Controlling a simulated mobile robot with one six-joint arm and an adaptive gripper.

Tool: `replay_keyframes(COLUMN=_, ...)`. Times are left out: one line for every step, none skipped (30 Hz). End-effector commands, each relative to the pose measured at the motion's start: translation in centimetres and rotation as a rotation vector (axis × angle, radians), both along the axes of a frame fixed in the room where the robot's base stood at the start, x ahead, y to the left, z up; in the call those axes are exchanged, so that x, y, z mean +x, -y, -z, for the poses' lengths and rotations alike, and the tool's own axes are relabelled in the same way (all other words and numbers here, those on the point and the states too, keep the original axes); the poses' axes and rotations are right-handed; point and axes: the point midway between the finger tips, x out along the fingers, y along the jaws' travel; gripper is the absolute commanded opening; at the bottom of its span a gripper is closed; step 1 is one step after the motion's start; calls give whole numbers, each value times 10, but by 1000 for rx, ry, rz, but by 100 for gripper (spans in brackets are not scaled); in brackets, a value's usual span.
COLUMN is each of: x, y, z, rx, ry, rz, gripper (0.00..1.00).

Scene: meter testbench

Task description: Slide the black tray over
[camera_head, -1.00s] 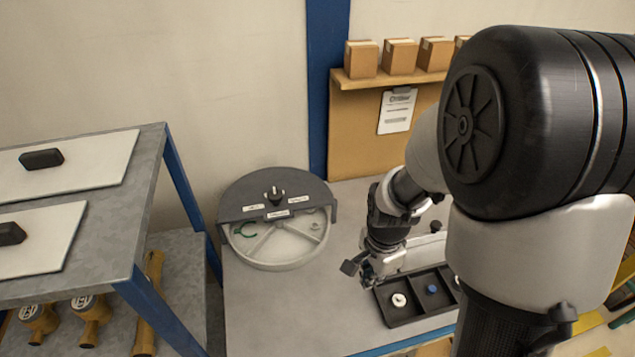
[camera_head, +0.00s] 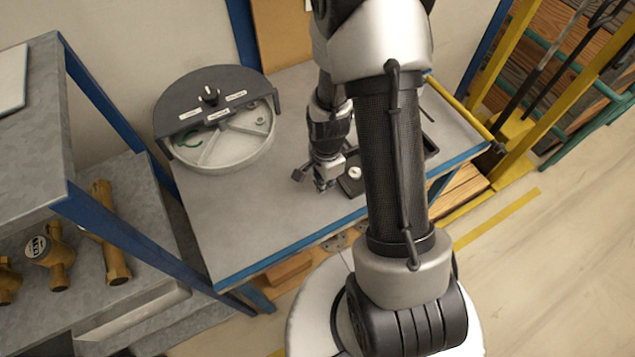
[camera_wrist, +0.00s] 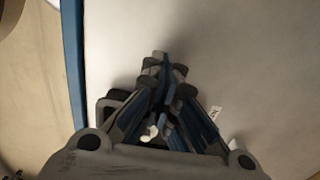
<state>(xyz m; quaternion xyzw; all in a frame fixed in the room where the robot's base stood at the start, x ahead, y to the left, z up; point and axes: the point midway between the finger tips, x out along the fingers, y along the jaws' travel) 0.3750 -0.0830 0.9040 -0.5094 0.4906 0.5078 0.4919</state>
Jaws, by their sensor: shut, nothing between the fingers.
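The black tray (camera_head: 349,188) lies on the grey workbench near its front edge, partly hidden behind my arm in the head view. A white round part (camera_head: 355,173) sits in its left compartment. My gripper (camera_head: 322,183) points down just left of the tray's left end, low over the bench. In the wrist view the fingers of my gripper (camera_wrist: 162,68) are together with nothing between them. There the tray (camera_wrist: 112,104) shows only in part behind the fingers. I cannot tell whether the fingers touch the tray.
A round grey divided dish (camera_head: 230,155) with a dark half cover (camera_head: 215,90) stands at the bench's back left. Bare bench (camera_head: 250,215) lies left of my gripper. A shelf with brass meters (camera_head: 112,235) is at far left. A yellow frame (camera_head: 520,100) stands right.

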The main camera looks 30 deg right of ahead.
Motion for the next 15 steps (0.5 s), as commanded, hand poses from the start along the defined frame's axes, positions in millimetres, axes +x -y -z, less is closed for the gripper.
replay_keyframes(x=0, y=6, z=0, rx=1, ry=-1, rz=3, gripper=0)
replay_keyframes(x=-1, y=8, z=0, rx=1, ry=-2, rz=2, gripper=0)
replay_keyframes(x=-1, y=11, z=0, rx=1, ry=-2, rz=2, gripper=0)
replay_keyframes(x=0, y=12, z=0, rx=1, ry=-3, rz=1, gripper=0)
replay_keyframes(x=-1, y=14, z=0, rx=1, ry=-3, rz=0, gripper=0)
replay_keyframes(x=0, y=15, z=0, rx=1, ry=-3, rz=-1, gripper=0)
replay_keyframes(x=0, y=15, z=0, rx=1, ry=-3, rz=-1, gripper=0)
replay_keyframes(x=0, y=16, z=0, rx=1, ry=-3, rz=-1, gripper=0)
replay_keyframes(x=0, y=16, z=-1, rx=1, ry=-3, rz=-2, gripper=0)
replay_keyframes(x=0, y=16, z=-1, rx=1, ry=-3, rz=-2, gripper=0)
replay_keyframes(x=0, y=16, z=-1, rx=1, ry=-3, rz=-2, gripper=0)
replay_keyframes(x=0, y=16, z=-1, rx=1, ry=-3, rz=-2, gripper=0)
replay_keyframes(x=0, y=16, z=-1, rx=1, ry=-3, rz=-2, gripper=0)
replay_keyframes(x=0, y=16, z=-1, rx=1, ry=-3, rz=-2, gripper=0)
replay_keyframes(x=0, y=16, z=-1, rx=1, ry=-3, rz=-2, gripper=0)
